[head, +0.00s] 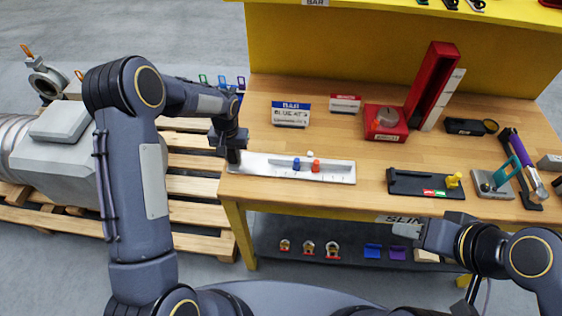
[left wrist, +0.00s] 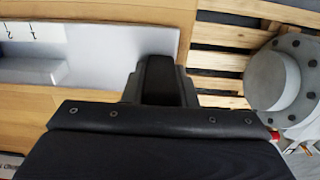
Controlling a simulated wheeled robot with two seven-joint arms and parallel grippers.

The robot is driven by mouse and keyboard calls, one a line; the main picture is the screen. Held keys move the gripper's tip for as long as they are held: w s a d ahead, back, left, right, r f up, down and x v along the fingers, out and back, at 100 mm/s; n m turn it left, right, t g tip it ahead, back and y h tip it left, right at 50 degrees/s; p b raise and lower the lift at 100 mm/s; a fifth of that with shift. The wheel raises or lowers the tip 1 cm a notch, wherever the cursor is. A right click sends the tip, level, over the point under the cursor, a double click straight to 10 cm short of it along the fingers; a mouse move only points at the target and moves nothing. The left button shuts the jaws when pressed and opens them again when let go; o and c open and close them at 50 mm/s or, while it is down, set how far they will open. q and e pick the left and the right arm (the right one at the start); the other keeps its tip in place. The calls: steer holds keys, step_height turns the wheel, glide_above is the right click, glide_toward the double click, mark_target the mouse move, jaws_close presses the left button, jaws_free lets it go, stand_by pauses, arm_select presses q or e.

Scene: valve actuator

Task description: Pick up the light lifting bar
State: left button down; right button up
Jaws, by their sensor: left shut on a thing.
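A long light grey bar (head: 260,169) lies along the front left of the wooden table; it is the only bar-like piece at my left gripper. It carries a blue knob (head: 296,164) and a red knob (head: 315,166). My left gripper (head: 233,158) is shut at its left end. In the left wrist view the bar (left wrist: 105,70) shows a scale with numbers, and the dark finger (left wrist: 160,80) covers part of its end. The exact contact is hidden. My right gripper (head: 408,229) is in front of the table edge, away from the bar; its jaws are unclear.
A black tray (head: 408,185) lies right of the bar. Behind are a blue sign (head: 291,113), a red block (head: 386,122) and a tall red channel (head: 431,85). Wooden pallets (head: 190,185) and grey machinery (head: 70,160) stand left. Table between bar and signs is mostly clear.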

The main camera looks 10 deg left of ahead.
arm_select(q)
steer(key=shift+r, duration=0.1)
step_height(320, 180, up, 9)
steer(key=shift+w+f, duration=0.1)
steer(key=shift+f, duration=4.45)
steer(key=shift+s+f, duration=0.2)
steer(key=shift+f, duration=0.05)
